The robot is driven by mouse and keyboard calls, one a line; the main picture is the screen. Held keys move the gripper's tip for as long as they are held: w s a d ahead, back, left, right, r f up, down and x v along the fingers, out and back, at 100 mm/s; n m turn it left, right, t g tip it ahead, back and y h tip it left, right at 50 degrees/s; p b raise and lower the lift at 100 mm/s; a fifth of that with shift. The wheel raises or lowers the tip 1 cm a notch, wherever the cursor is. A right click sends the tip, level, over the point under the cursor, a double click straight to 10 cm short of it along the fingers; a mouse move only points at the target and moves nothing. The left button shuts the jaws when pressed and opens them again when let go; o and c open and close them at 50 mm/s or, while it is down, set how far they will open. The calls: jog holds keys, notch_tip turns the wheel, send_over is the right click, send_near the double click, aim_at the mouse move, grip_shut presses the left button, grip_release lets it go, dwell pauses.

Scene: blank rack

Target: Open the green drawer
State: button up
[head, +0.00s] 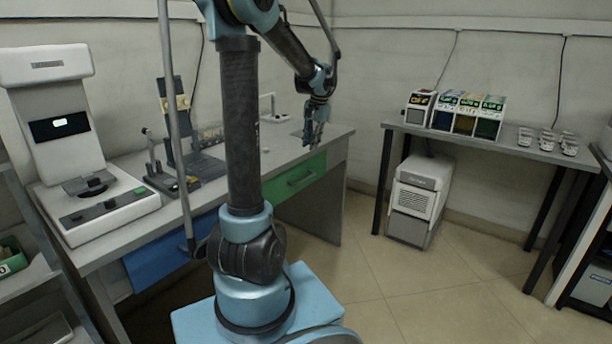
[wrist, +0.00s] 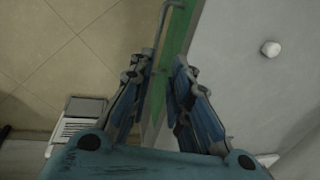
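The green drawer (head: 294,179) is under the right part of the grey workbench, its front flush with the bench as far as I can see. It has a thin dark handle (head: 301,177). In the wrist view the green drawer front (wrist: 179,35) runs as a narrow strip below the bench edge, with the handle (wrist: 157,38) standing out from it. My gripper (head: 314,140) is above the bench near its front edge, to the right of the handle. In the wrist view my gripper (wrist: 160,62) has its fingers apart, with nothing between them, over the green strip.
The grey bench (head: 335,137) carries a white machine (head: 60,130) and a dark device (head: 180,165). A blue drawer (head: 165,255) is at the left. A second table (head: 400,126) holds boxes and cups, with a white unit (head: 420,190) below. The floor between is clear.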

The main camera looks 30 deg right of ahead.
send_near(305, 173)
jog(key=s+a+f, duration=0.1)
jog(key=f, duration=0.1)
jog(key=s+a+f, duration=0.1)
jog(key=f, duration=0.1)
jog(key=s+a+f, duration=0.1)
jog(key=f, duration=0.2)
jog(key=shift+s+a, duration=0.2)
jog(key=shift+a, duration=0.15)
